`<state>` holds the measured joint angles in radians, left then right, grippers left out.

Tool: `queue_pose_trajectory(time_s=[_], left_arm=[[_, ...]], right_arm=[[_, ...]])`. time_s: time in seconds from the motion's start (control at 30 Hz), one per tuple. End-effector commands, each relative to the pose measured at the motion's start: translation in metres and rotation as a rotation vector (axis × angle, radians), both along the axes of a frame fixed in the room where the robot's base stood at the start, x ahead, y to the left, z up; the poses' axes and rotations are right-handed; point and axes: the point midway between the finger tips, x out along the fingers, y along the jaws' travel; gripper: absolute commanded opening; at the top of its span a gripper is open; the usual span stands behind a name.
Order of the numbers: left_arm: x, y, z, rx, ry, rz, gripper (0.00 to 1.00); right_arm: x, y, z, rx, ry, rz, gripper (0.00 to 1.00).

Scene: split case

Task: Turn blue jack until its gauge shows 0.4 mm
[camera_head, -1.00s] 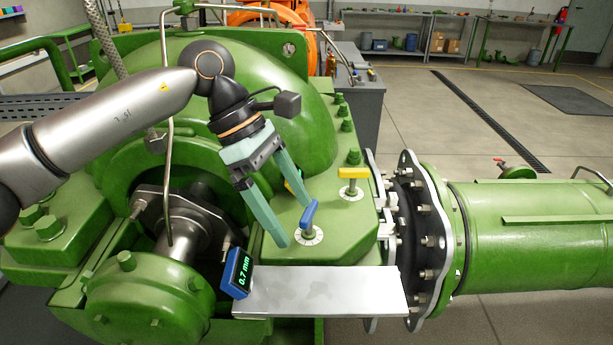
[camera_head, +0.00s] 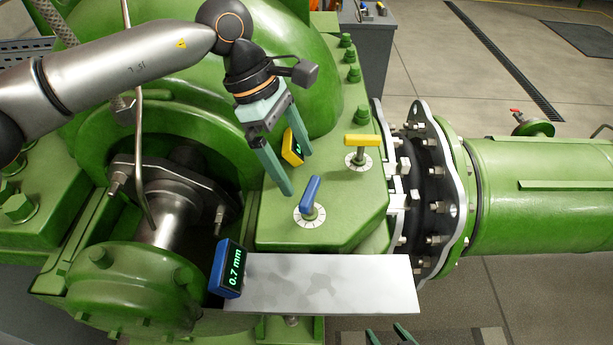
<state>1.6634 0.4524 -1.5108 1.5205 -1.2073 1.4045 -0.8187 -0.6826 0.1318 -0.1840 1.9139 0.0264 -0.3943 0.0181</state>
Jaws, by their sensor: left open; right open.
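The blue jack (camera_head: 310,194) has a bar handle over a white dial on the green casing. Its handle is slanted, upper end to the right. The blue gauge (camera_head: 231,268), at the left end of the metal plate, reads 0.7 mm. My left gripper (camera_head: 298,173) is open and empty, its fingers pointing down just behind the blue jack. One fingertip is left of the handle, the other behind it; neither appears to hold it. My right gripper (camera_head: 390,337) shows only its fingertips at the bottom edge, apart and empty.
A yellow jack (camera_head: 362,141) stands to the right behind the blue one. A yellow gauge (camera_head: 293,147) is partly covered by my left gripper. A bare metal plate (camera_head: 320,284) lies in front. A bolted flange (camera_head: 425,190) and green pipe (camera_head: 540,200) are at right.

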Motion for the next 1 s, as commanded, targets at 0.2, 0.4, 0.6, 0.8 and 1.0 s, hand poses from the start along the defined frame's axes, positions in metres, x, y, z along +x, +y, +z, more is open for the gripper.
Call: queue_pose_trajectory(time_s=[0.2,0.4,0.6,0.8,1.0], left_arm=[[-0.005,-0.014,-0.033,0.001,0.002,-0.001,1.0],[-0.007,-0.02,-0.049,-0.001,0.002,0.001,1.0],[-0.007,-0.02,-0.051,-0.001,0.0,0.0,1.0],[-0.007,-0.02,-0.051,0.0,0.0,0.0,0.89],[-0.007,-0.02,-0.051,-0.001,0.0,0.0,0.66]], right_arm=[[0.0,0.0,0.01,0.0,0.0,0.0,0.68],[0.001,0.0,0.012,0.0,-0.001,0.0,0.68],[0.001,0.0,0.012,0.001,-0.003,0.0,0.68],[0.002,0.0,0.013,0.001,-0.003,0.0,0.68],[0.002,0.0,0.013,0.001,-0.004,0.0,0.68]])
